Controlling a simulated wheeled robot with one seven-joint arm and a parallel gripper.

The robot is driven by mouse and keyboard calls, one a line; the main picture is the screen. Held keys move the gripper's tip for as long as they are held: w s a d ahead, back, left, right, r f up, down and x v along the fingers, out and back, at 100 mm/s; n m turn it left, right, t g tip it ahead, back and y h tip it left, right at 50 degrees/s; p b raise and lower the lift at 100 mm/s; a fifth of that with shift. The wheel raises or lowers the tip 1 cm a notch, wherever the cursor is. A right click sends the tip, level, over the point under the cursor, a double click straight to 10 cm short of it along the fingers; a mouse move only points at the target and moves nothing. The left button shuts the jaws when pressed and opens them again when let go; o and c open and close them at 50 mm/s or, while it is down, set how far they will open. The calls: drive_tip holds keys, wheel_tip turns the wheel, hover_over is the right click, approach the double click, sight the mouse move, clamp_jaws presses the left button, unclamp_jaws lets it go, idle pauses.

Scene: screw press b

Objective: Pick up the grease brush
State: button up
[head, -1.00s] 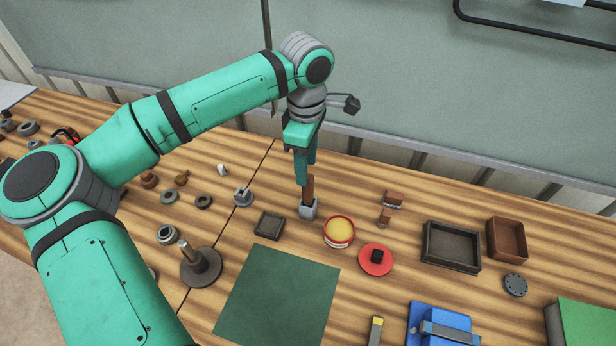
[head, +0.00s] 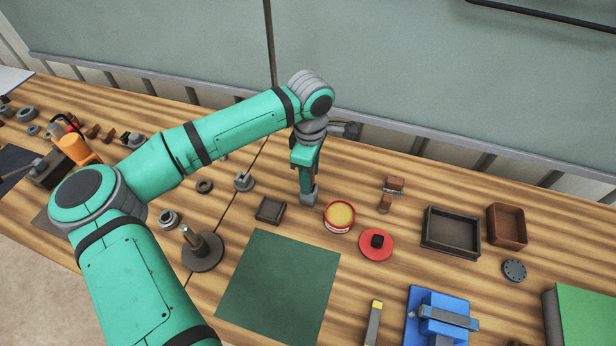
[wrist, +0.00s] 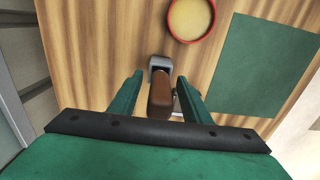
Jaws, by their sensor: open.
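The grease brush shows in the wrist view as a brown handle (wrist: 161,96) standing up from a small grey holder (wrist: 159,65); its bristle end is hidden. In the head view the grey holder (head: 309,197) stands on the bench and my fingers cover most of the brush. My gripper (head: 307,186) points down over the holder. In the wrist view my gripper (wrist: 160,82) is open, with one green finger on each side of the handle and gaps visible between.
A red tin of yellow grease (head: 340,214) stands close right of the holder. A red lid with a black knob (head: 372,250) lies beyond it. A small dark tray (head: 270,210) is close left. A green mat (head: 280,285) lies in front.

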drive_tip(key=shift+c, duration=0.6)
drive_tip(key=shift+a, duration=0.1)
clamp_jaws()
wheel_tip(320, 180, up, 10)
drive_tip(key=shift+f, duration=0.1)
